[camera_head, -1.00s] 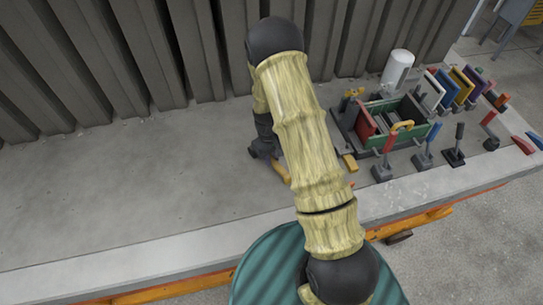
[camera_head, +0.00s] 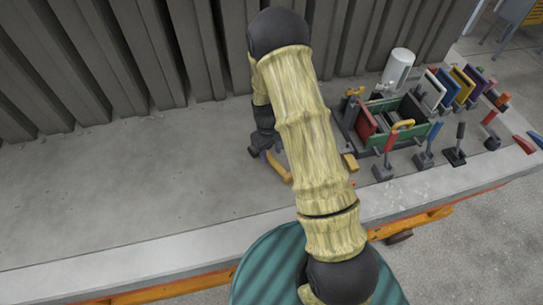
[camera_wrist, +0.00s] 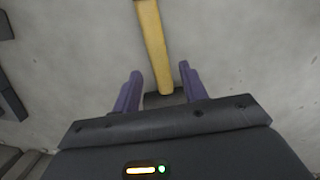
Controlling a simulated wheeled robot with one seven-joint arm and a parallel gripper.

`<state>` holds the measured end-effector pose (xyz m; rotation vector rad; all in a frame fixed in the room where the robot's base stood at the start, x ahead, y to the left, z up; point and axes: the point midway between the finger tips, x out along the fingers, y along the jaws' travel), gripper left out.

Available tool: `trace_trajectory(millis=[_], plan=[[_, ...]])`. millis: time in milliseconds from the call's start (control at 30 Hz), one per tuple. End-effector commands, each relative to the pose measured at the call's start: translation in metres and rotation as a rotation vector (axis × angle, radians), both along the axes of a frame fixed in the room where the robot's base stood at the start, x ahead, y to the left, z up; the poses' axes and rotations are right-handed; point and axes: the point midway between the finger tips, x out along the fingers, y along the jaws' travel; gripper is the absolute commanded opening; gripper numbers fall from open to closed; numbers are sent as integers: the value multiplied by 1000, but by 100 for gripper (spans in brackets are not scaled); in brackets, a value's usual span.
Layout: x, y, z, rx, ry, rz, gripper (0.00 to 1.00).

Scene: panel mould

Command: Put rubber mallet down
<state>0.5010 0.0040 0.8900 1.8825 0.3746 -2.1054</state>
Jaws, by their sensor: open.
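The rubber mallet's wooden handle (camera_wrist: 153,42) lies on the concrete surface and runs up the wrist view, with its dark head (camera_wrist: 162,98) partly hidden by my gripper's body. In the head view the handle (camera_head: 279,168) shows beside my arm, left of the mould. My gripper (camera_wrist: 160,70) is open. Its two purple fingers stand apart on either side of the mallet, with gaps between them and it. In the head view my gripper (camera_head: 264,151) is just above the surface, largely behind my wrist.
A green-and-red panel mould (camera_head: 395,122) stands to the right, with several coloured panels (camera_head: 455,88) and upright-handled tools (camera_head: 424,150) around it. A white cylinder (camera_head: 398,68) is behind. Corrugated wall lines the back. The slab's left is clear.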

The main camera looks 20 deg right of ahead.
Motion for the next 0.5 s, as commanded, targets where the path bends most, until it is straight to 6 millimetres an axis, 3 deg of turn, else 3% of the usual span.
trace_trajectory(millis=[500], plan=[[9, 4, 86, 0, -2, 0, 43]])
